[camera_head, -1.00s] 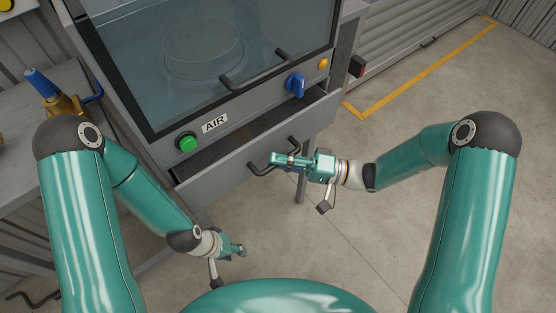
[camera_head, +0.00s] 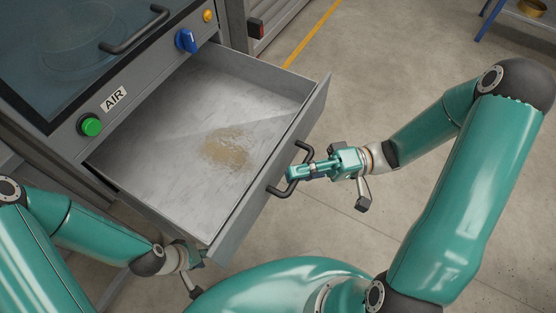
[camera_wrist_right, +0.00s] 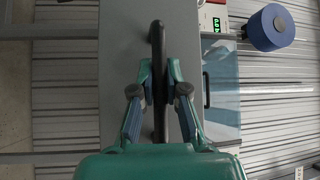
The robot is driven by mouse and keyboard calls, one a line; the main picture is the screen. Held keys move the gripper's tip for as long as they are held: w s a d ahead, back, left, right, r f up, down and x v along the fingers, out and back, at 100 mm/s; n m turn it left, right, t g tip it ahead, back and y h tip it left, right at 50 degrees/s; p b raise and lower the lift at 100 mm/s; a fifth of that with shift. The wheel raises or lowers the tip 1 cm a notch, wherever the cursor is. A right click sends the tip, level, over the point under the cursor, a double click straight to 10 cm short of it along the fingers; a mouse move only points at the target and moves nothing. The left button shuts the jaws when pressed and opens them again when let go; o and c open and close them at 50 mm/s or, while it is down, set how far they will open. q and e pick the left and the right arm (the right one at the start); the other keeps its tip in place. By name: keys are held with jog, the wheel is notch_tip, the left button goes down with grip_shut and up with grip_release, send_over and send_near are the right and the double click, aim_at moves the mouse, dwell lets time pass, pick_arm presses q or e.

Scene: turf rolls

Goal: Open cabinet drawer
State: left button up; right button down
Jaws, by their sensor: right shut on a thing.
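The cabinet drawer (camera_head: 190,130) is pulled far out, and its inside shows a bare grey floor with a brownish stain. Its black handle (camera_head: 273,189) is on the grey front panel (camera_head: 262,200). My right gripper (camera_head: 294,173) is at the middle of this handle and shut on it. The right wrist view shows the handle (camera_wrist_right: 158,40) between the two fingers (camera_wrist_right: 158,82). My left gripper (camera_head: 196,252) is low at the left, close to the drawer's near front corner. Its fingers are too small and partly hidden to read.
Above the drawer is the cabinet's panel with a green button (camera_head: 91,126), an AIR label (camera_head: 114,98), a blue knob (camera_head: 186,40) and an orange button (camera_head: 208,16). A glass door with a black handle (camera_head: 134,31) is above. Concrete floor (camera_head: 400,50) is clear at the right.

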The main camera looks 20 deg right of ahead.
jog(key=shift+s+d+f, duration=0.15)
jog(key=shift+s+f, duration=0.05)
jog(key=shift+s, duration=0.1)
jog(key=c, duration=1.2)
grip_release()
jog(key=shift+r, duration=0.1)
jog(key=shift+w, duration=0.1)
jog(key=d, duration=0.4)
jog(key=d+f, duration=0.1)
jog(key=d, duration=0.3)
jog(key=s+d, duration=0.1)
jog(key=d, duration=0.3)
jog(key=shift+f, duration=0.4)
jog(key=shift+a, duration=0.1)
